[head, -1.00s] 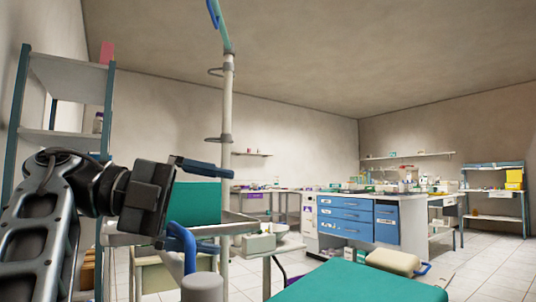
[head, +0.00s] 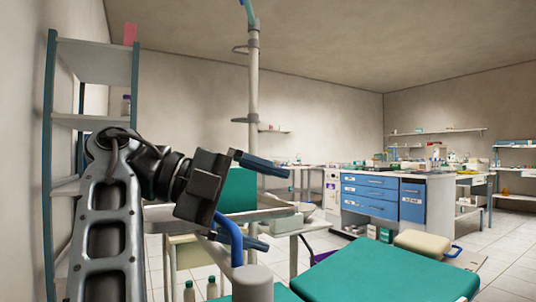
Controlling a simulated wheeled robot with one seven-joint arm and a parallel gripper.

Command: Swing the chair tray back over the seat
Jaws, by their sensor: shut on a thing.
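The chair tray (head: 262,214) is a pale, flat tray seen nearly edge-on, left of centre in the head view. It lies beyond my gripper and beside the pole. My gripper (head: 262,203) has one dark blue finger above the tray's level and one below. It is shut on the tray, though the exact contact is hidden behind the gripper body. The chair seat (head: 390,276) is a green pad at the lower right. The tray is to the left of this pad, not over it.
A blue curved bar (head: 232,240) and a grey cylinder (head: 252,284) are close below my gripper. A pale pole (head: 253,100) rises behind. A shelf rack (head: 95,60) stands at the left. A drawer cabinet (head: 370,195) is at the back; floor is clear at the right.

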